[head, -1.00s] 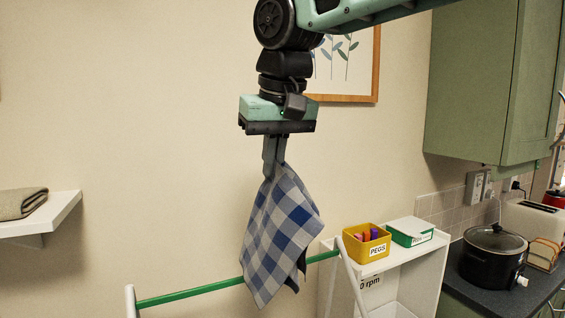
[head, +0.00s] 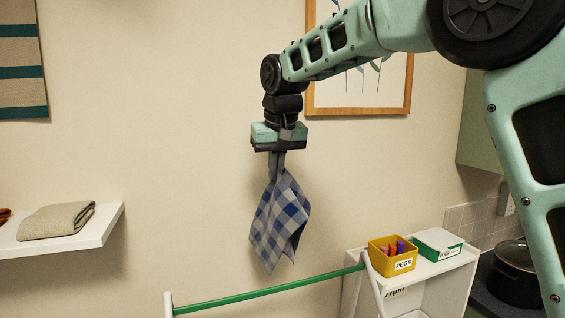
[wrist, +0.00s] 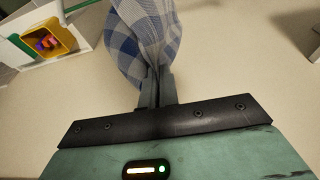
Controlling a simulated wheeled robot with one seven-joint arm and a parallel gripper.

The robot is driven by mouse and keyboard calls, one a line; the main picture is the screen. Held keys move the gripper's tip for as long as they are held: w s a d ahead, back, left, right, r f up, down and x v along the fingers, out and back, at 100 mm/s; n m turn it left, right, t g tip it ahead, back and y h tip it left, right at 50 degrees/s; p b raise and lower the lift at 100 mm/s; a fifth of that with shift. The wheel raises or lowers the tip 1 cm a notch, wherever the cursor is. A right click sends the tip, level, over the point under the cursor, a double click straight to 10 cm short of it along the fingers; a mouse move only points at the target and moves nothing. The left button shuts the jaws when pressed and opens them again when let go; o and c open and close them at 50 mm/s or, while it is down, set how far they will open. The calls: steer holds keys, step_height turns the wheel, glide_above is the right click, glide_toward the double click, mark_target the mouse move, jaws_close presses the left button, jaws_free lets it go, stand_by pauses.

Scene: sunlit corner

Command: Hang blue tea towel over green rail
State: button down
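The blue and white checked tea towel (head: 281,220) hangs bunched from my gripper (head: 277,172) in the head view. The fingers are shut on its top end. In the wrist view the towel (wrist: 145,35) spreads out beyond the shut fingers (wrist: 156,75). The green rail (head: 265,292) runs between white end supports at the bottom of the head view. The towel's lower tip shows a little above the rail in the picture, apart from it. Whether the towel is in front of or behind the rail in depth is hard to tell.
A white shelf (head: 70,240) with a folded beige cloth (head: 56,221) is on the left wall. At right, a white unit (head: 436,268) holds a yellow pegs box (head: 392,257) and a green and white box (head: 438,244). A black pot (head: 517,272) stands beyond.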

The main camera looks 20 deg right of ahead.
steer(key=s+f+x, duration=0.1)
steer(key=s+x, duration=0.1)
steer(key=x, duration=1.6)
steer(key=s+f+t+b, duration=0.1)
steer(key=s+t+b, duration=0.1)
steer(key=s+b, duration=0.7)
steer(key=s+f+t+b, duration=0.4)
steer(key=f+b, duration=0.9)
steer(key=b, duration=2)
steer(key=shift+s+t, duration=0.4)
steer(key=shift+s, duration=0.5)
steer(key=shift+f, duration=0.15)
steer(key=c, duration=1)
jaws_free()
